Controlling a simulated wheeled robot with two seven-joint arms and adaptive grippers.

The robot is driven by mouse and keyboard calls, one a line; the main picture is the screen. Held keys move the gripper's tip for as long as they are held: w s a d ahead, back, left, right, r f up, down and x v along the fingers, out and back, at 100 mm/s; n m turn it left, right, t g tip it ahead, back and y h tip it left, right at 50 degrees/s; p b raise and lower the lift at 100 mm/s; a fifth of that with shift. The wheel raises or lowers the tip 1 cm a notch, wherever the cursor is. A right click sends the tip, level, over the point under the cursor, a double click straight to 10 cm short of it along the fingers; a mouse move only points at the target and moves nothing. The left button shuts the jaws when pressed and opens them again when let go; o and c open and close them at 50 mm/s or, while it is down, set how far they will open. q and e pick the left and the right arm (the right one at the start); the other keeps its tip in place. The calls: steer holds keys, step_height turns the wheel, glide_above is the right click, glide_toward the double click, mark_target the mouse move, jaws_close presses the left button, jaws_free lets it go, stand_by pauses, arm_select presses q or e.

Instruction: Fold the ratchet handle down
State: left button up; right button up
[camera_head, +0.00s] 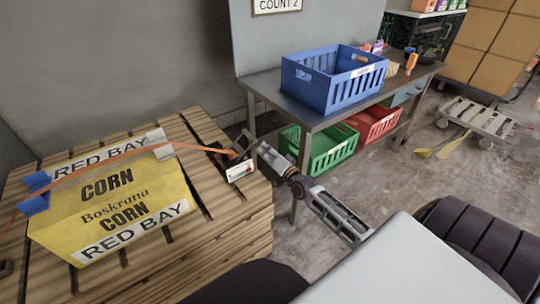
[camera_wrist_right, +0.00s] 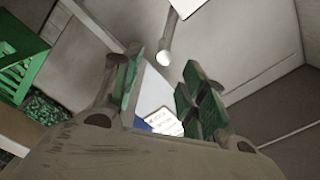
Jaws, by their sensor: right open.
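A yellow corn box (camera_head: 112,205) sits on a wooden pallet (camera_head: 235,240) at the left of the head view. An orange strap (camera_head: 100,158) runs over its top and ends to the right at a small ratchet (camera_head: 240,172) with a pale label, over the pallet's right part. My right gripper (camera_head: 246,148) is open close beside the ratchet. Its dark fingers overlap the ratchet there, so I cannot tell contact or the handle's angle. In the right wrist view the gripper (camera_wrist_right: 163,95) has two spread fingers with green pads, with a pale labelled surface beyond them.
Blue corner guards (camera_head: 35,191) and a grey guard (camera_head: 158,139) sit under the strap. A metal table (camera_head: 265,85) with a blue crate (camera_head: 330,82) stands behind; green (camera_head: 330,150) and red (camera_head: 375,122) crates are beneath it. A cart (camera_head: 478,113) stands far right on open floor.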

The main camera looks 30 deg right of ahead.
steer(key=shift+s+d, duration=0.1)
steer(key=shift+s, duration=0.8)
